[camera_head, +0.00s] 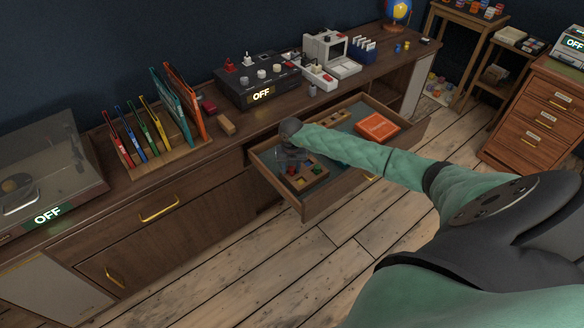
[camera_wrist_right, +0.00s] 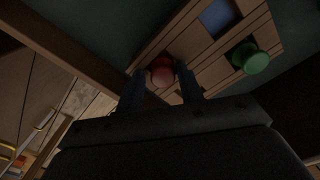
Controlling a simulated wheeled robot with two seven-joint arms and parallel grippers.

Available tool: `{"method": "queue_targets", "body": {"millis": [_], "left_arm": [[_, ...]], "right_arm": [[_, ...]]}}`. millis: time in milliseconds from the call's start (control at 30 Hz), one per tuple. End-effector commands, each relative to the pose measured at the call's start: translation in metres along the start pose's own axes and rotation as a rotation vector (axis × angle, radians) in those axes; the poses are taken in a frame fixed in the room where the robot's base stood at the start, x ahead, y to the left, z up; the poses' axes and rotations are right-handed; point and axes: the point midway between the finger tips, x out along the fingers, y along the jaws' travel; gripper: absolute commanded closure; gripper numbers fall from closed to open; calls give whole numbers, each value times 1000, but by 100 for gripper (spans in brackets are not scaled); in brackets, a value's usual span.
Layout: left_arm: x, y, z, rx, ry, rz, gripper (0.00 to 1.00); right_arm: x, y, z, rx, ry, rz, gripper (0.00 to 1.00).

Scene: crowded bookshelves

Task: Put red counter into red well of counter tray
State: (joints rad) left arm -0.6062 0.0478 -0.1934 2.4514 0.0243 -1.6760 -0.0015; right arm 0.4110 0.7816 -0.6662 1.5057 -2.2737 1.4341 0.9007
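The wooden counter tray (camera_head: 309,181) lies in the open drawer, at its left end. In the right wrist view the tray (camera_wrist_right: 205,72) shows a blue square well (camera_wrist_right: 218,17) and a green knobbed counter (camera_wrist_right: 250,58). The red counter (camera_wrist_right: 162,70) is between the fingertips of my right gripper (camera_wrist_right: 161,76), which look closed on its sides. It is over the edge part of the tray; I cannot tell whether it touches the wood. The red well is not clearly visible. In the head view my right gripper (camera_head: 289,146) is low over the tray. My left gripper is not in view.
The drawer (camera_head: 341,187) is pulled out, and its walls surround the tray. An orange-red box (camera_head: 377,127) lies at its right end. The desk above holds a black control box (camera_head: 258,80), a book rack (camera_head: 160,155) and a white machine (camera_head: 331,55).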

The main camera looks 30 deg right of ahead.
Motion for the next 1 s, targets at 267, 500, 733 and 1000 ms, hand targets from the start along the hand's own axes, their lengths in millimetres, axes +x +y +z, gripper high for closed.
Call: {"method": "queue_targets", "body": {"millis": [267,500,733,1000], "left_arm": [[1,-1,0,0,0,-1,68],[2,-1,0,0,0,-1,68],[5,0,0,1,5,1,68],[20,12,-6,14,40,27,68]], "right_arm": [[9,-8,-4,3,11,-17,49],[10,-10,-4,4,12,-20,49],[0,-8,-3,3,9,-19,49],[-46,-3,-1,0,1,-10,49]]}}
